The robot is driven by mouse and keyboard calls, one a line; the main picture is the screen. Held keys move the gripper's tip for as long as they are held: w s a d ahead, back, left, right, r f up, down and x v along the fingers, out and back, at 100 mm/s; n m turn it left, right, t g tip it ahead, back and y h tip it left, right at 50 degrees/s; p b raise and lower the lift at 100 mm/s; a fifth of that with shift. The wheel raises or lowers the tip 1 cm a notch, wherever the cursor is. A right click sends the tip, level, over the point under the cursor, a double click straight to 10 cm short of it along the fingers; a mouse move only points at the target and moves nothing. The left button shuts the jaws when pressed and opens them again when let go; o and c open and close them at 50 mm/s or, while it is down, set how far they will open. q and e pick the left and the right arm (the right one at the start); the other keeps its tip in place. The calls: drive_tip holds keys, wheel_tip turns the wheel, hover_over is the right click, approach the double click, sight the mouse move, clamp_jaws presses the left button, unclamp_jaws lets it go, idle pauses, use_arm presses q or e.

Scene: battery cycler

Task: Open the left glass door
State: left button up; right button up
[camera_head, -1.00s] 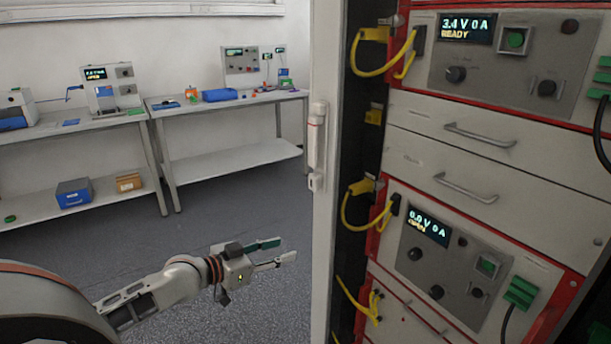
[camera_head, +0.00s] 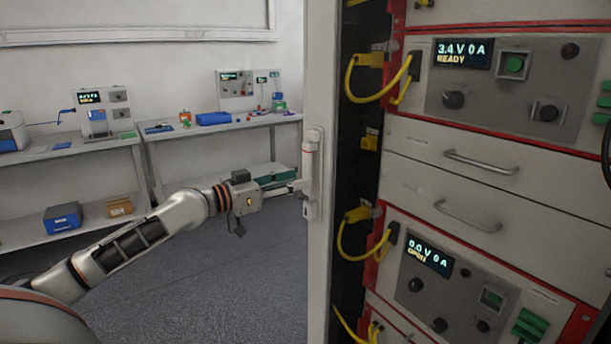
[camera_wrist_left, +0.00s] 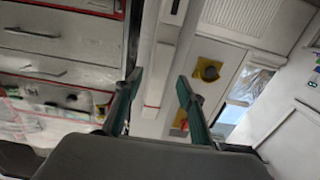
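The white door frame (camera_head: 320,80) stands upright at the cabinet's left edge in the head view. A pale vertical handle (camera_head: 311,165) is mounted on it. I cannot make out the glass or tell whether the door is ajar. My left gripper (camera_head: 298,184) is at the handle's lower half, coming from the left; contact is unclear. In the left wrist view its two green-grey fingers (camera_wrist_left: 160,78) are apart, with pale upright strips showing between and beyond them. My right gripper is not in view.
The cabinet holds cycler units with displays (camera_head: 464,53), yellow cables (camera_head: 375,95) and metal drawer handles (camera_head: 480,162). Benches (camera_head: 215,130) with instruments stand along the back wall at left. The grey floor (camera_head: 230,290) below my left arm is clear.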

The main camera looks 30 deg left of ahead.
sight(305, 176)
use_arm(q)
drive_tip(key=shift+p+x, duration=0.3)
drive_tip(key=shift+x, duration=1.75)
clamp_jaws()
